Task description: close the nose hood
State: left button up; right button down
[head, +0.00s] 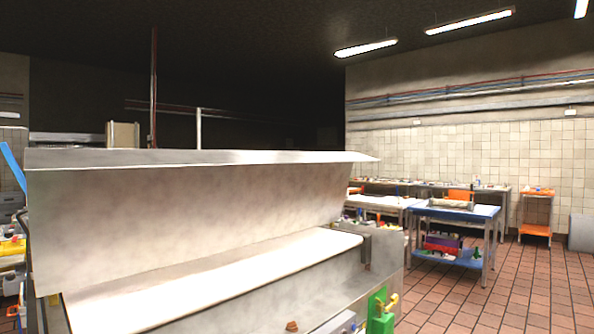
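The nose hood appears to be the wide pale metal panel (190,215) that fills the left and middle of the head view. It stands raised and steeply tilted, with a folded lip (200,158) along its top edge. Below it a pale, smooth surface (220,280) of the machine lies exposed, sloping down toward the lower left. The machine's end wall (385,260) is at the right. Neither of my grippers shows in this view. What lies behind the raised panel is hidden.
A green part with a yellow piece (380,312) sits at the machine's lower right. A blue-topped table (455,213) and an orange cart (537,215) stand farther back right. The red tiled floor (470,300) is clear at the lower right.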

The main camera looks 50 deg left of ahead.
aim_at(95, 217)
jog(key=i, duration=1.3)
jog(key=u, duration=2.05)
